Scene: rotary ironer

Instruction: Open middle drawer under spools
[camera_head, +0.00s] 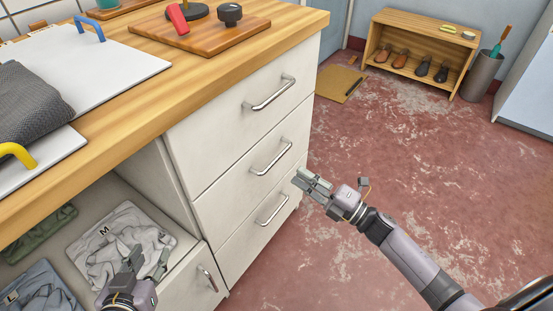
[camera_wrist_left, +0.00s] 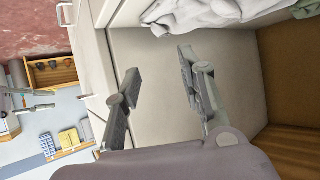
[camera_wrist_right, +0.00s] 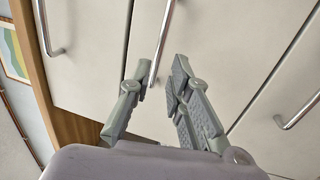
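The middle drawer (camera_head: 243,174) is a white front with a silver bar handle (camera_head: 272,158), and it is shut. Its handle also shows in the right wrist view (camera_wrist_right: 165,35), its lower end lined up between the fingertips. My right gripper (camera_head: 303,182) is open and empty, just right of the handle and seemingly apart from it. Its fingers show in the right wrist view (camera_wrist_right: 159,78). A black spool-like piece (camera_head: 230,13) sits on a wooden board on the counter above. My left gripper (camera_head: 143,264) is open and empty over the cubby; its fingers show in the left wrist view (camera_wrist_left: 160,65).
The top drawer (camera_head: 246,112) and bottom drawer (camera_head: 258,222) are shut. Folded clothes (camera_head: 118,240) lie in the open cubby at left, beside a low panel with a handle. A shoe bench (camera_head: 385,20) and bin (camera_head: 483,72) stand far back.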

